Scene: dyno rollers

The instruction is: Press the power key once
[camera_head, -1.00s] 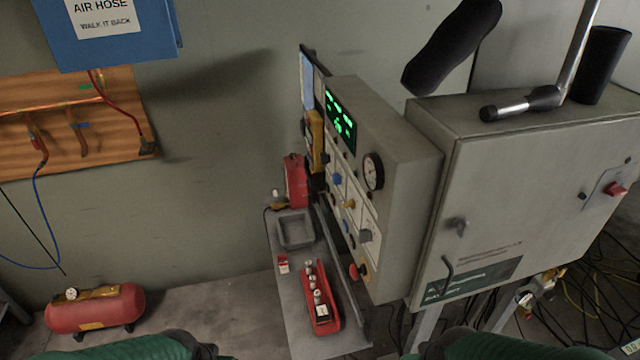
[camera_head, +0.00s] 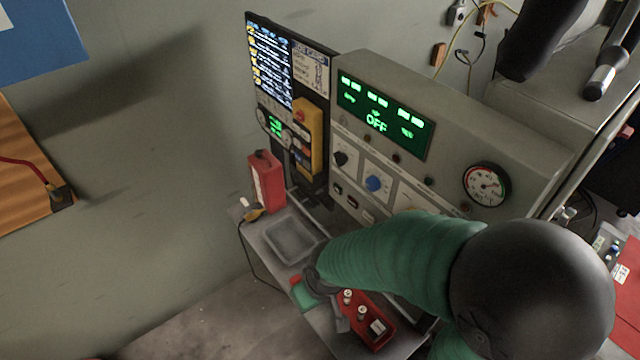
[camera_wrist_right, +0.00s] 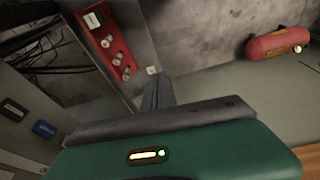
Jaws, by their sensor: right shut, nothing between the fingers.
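A grey console has a green-lit display (camera_head: 380,115) reading OFF, with a row of small dark buttons below it. I cannot tell which control is the power key. A blue knob (camera_head: 375,184) and a black knob (camera_head: 341,158) sit on white plates below. My right arm in its green sleeve crosses in front of the console's lower part and hides it. My right gripper (camera_head: 342,322) is low over the shelf, beside the red tray (camera_head: 376,330). In the right wrist view its fingers (camera_wrist_right: 157,90) are together and empty. My left gripper is not in view.
A yellow pendant (camera_head: 309,140) hangs beside a lit screen (camera_head: 270,62). A red box (camera_head: 266,181) and a grey tray (camera_head: 290,241) stand on the shelf. A gauge (camera_head: 486,184) is at the right of the console.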

